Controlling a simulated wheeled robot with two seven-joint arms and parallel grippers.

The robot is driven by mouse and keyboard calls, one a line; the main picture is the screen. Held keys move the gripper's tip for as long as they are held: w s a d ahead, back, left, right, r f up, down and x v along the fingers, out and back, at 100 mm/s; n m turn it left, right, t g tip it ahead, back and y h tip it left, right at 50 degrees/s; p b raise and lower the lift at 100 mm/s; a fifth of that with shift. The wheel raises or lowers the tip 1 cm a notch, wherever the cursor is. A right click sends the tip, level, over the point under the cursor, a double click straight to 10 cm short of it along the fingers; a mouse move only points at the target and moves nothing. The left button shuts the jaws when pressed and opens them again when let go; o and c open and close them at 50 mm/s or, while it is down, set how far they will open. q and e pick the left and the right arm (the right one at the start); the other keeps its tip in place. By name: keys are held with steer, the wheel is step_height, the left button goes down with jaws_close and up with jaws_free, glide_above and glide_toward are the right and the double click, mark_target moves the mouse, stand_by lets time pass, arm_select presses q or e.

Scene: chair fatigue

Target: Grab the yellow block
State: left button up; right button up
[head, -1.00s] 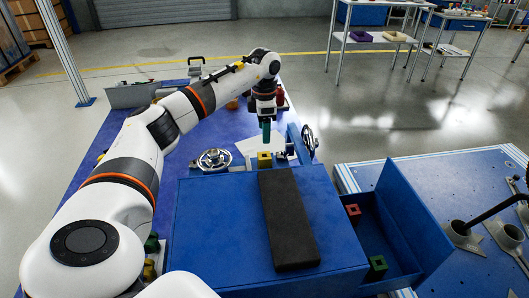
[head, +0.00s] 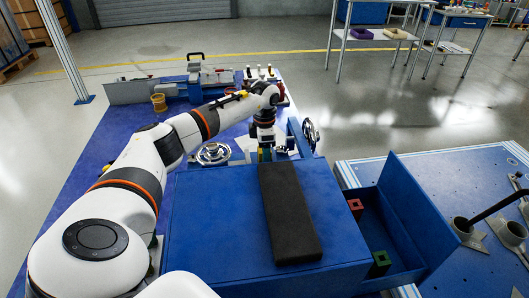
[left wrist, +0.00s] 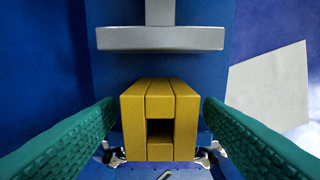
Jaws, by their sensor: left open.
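The yellow block (left wrist: 160,92) has a square hole and shows large in the left wrist view, between the two green fingers of my left gripper (left wrist: 160,130). The fingers are open, one on each side, with a small gap between each and the block. In the head view my left gripper (head: 265,153) points down behind the blue box, and the block is mostly hidden by it. My right gripper does not show in either view.
A blue box (head: 215,225) with a black pad (head: 287,210) on top stands in front. Its open drawer (head: 405,235) holds a red block (head: 355,206) and a green block (head: 380,260). A metal handwheel (head: 213,153) and a grey metal bar (left wrist: 160,39) are close by.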

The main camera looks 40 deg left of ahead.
arm_select(q)
steer(key=shift+r, duration=0.15)
jaws_close()
